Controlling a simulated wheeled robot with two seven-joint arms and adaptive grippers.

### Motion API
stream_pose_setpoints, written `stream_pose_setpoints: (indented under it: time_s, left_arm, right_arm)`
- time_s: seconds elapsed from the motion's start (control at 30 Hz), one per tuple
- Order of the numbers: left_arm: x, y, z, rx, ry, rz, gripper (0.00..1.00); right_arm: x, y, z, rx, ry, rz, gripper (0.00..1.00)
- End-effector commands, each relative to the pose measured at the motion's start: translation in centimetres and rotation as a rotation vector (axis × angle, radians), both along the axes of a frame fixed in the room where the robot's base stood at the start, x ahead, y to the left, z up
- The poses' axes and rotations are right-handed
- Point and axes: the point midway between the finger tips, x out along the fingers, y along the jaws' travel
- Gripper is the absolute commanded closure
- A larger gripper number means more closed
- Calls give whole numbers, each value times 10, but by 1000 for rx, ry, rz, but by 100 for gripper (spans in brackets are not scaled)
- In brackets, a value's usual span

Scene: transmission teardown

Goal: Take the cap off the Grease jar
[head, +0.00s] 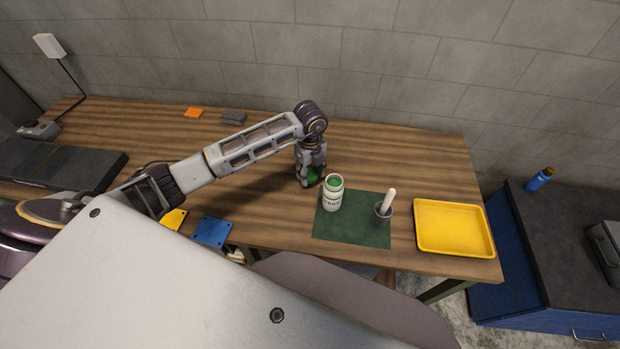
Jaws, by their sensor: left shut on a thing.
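The Grease jar (332,196) is a white jar with dark lettering, standing upright on the back left part of the green mat (340,230). Its white rim shows, with green inside the mouth. My left gripper (310,180) points down just left of the jar, over the wooden table. Whether the cap touches the table or the jar is too small to tell. My right gripper is not in view.
A grey cup (381,213) with a white-handled tool stands right of the jar. A yellow tray (454,251) lies at the table's right end. Blue (211,231) and yellow (175,219) pieces lie near the front edge. The table (410,150) behind the mat is clear.

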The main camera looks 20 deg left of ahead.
Motion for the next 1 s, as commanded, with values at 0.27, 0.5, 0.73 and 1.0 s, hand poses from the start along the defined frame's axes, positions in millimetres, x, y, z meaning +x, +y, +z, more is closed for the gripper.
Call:
stream_pose_setpoints:
  time_s: [0.27,0.5,0.73,1.0]
  left_arm:
    - [0,0,-3,0,0,0,81]
    - [0,0,-10,0,1,0,81]
    - [0,-1,-34,-1,2,1,81]
    - [0,0,-41,0,-1,0,81]
  right_arm:
    - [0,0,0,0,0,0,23]
    - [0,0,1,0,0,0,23]
    - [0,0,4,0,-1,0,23]
    - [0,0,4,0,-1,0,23]
